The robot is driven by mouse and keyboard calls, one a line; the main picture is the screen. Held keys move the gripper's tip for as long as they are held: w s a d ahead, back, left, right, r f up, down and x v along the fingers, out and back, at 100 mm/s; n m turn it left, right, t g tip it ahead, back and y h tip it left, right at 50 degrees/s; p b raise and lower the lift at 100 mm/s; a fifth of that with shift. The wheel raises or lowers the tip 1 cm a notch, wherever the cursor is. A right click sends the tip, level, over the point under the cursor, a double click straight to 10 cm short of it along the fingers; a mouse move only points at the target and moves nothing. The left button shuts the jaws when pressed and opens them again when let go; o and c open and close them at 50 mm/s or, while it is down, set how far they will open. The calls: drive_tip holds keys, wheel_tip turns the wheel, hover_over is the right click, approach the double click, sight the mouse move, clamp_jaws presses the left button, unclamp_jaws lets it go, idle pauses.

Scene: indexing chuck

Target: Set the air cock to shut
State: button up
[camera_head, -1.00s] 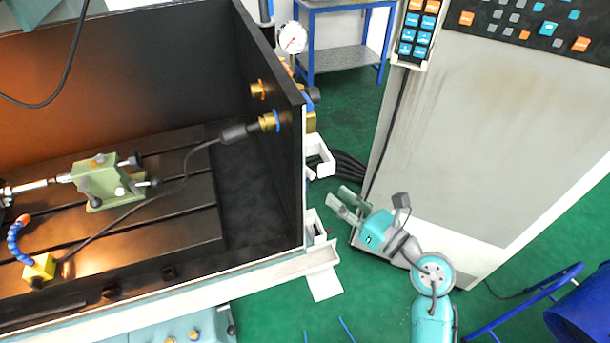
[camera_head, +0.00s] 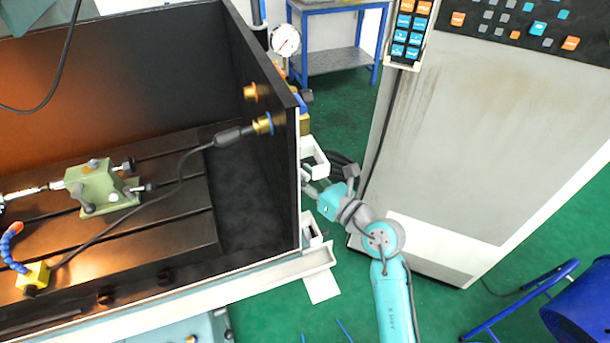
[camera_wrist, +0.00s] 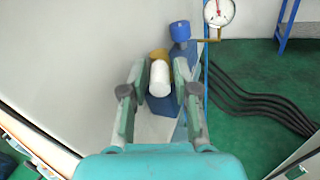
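The air fittings are on the outer side of the machine's end wall, by a round gauge (camera_head: 285,40). They show partly past the wall edge as a brass-coloured piece (camera_head: 304,124) with blue and dark parts. In the wrist view a blue knob (camera_wrist: 180,31), a white rounded cylinder (camera_wrist: 160,78) and a blue body (camera_wrist: 164,105) appear ahead; I cannot tell which is the cock's handle. My gripper (camera_wrist: 159,70) is open, with the cylinder and blue body seen between its fingers. Contact is not clear. In the head view my gripper (camera_head: 311,187) is beside the end wall, its tips partly hidden.
White brackets (camera_head: 315,158) project from the end wall near my gripper. A grey cabinet (camera_head: 460,140) stands to the right. Black hoses (camera_wrist: 260,105) run along the green floor. A blue table (camera_head: 335,60) stands behind.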

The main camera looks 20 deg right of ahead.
clamp_jaws()
drive_tip(key=shift+a+f+m+h, duration=0.1)
drive_tip(key=shift+a+m+h, duration=0.1)
drive_tip(key=shift+m+h, duration=0.3)
drive_tip(key=shift+s+a+t+h, duration=0.1)
drive_tip(key=shift+t+h, duration=0.3)
drive_tip(key=shift+h, duration=0.1)
drive_tip(key=shift+m, duration=0.3)
unclamp_jaws()
